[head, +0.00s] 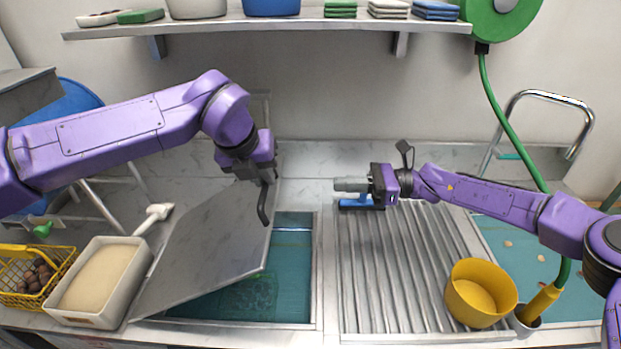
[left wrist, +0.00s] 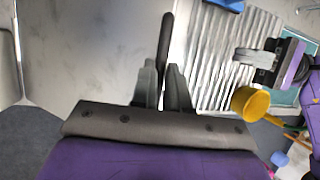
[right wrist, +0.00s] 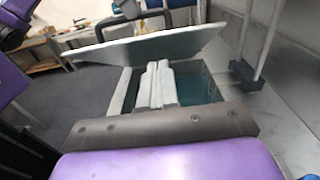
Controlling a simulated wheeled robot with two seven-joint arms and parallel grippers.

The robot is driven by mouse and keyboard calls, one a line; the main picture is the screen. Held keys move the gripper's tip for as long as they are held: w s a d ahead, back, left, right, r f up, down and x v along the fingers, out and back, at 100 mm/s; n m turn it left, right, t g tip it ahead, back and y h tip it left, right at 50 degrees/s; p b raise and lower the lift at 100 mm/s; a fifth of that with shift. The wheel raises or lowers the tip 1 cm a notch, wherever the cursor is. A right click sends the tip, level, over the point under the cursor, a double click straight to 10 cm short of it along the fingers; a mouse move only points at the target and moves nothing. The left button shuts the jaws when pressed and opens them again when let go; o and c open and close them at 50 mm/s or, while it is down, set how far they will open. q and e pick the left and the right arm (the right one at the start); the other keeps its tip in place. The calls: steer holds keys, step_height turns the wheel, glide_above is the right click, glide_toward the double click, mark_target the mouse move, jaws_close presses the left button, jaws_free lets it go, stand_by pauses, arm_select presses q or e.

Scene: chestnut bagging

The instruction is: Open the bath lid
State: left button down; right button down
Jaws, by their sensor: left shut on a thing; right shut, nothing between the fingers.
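The bath lid (head: 205,245) is a grey metal plate, tilted up on its left side over the bath (head: 292,260), whose teal water shows in the head view. The lid also shows in the right wrist view (right wrist: 150,46). My left gripper (head: 266,182) is shut on the lid's dark handle (head: 264,204), a bar that stands out between its fingers in the left wrist view (left wrist: 166,45). My right gripper (head: 345,186) is shut and empty, above the back left of the ribbed drainboard. Its pale fingers lie together in the right wrist view (right wrist: 156,85).
A blue-based object (head: 358,204) lies below my right gripper. A yellow bowl (head: 480,293) stands on the ribbed drainboard (head: 390,290). A white tub (head: 100,280) and a yellow basket of chestnuts (head: 38,275) sit left of the lid. A green hose (head: 512,135) hangs at right.

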arm_select(q)
steer(key=shift+a+f, duration=0.2)
steer(key=shift+f, duration=0.1)
arm_select(e)
glide_toward(279, 186)
steer(key=a, duration=0.4)
steer(key=shift+w+a+f, duration=0.15)
steer(key=shift+w+f, duration=0.2)
steer(key=shift+w, duration=0.05)
steer(key=a+r, duration=0.2)
steer(key=a, duration=0.1)
steer(key=shift+a+r, duration=0.1)
steer(key=shift+r, duration=0.3)
